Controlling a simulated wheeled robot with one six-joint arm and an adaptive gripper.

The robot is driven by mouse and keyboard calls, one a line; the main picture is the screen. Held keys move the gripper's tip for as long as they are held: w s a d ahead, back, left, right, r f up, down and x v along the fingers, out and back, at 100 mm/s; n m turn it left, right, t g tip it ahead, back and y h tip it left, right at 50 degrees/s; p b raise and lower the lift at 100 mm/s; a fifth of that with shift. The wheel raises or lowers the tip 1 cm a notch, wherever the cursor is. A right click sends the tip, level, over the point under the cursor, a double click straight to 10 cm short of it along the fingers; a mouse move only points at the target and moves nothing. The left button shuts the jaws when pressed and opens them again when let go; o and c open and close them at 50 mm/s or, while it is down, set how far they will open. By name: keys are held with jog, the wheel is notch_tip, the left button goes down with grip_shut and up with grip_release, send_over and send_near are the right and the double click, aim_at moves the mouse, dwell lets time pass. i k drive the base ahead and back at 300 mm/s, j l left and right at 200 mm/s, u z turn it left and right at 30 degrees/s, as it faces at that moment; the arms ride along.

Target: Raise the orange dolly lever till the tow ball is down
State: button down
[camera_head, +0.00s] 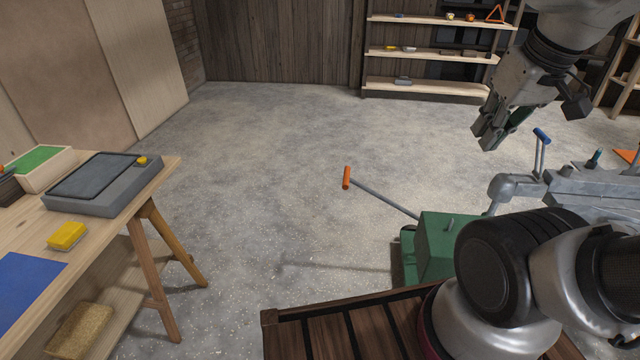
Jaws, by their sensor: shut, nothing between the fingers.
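The dolly lever with its orange grip (347,178) slants up and to the left from the green dolly body (436,243) on the floor. My gripper (486,138) is shut and empty in the upper right, pointing down. In the picture it is up and to the right of the lever grip, clearly apart from it. A grey trailer coupling (515,186) with a blue-handled lever (541,136) stands to the right of the dolly. The tow ball is not clearly seen. My arm hides part of the dolly and the trailer frame.
A wooden workbench (165,172) with a grey box, a yellow block and a blue mat stands at the left. Shelves (430,88) stand at the back. A slatted wooden surface (330,318) is in front. The concrete floor left of the lever is clear.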

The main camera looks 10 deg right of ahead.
aim_at(347, 179)
jog(key=i+j, duration=0.45)
jog(key=i, duration=0.15)
jog(key=i+j+z, duration=0.1)
jog(key=i+j, duration=0.3)
jog(key=i, duration=0.2)
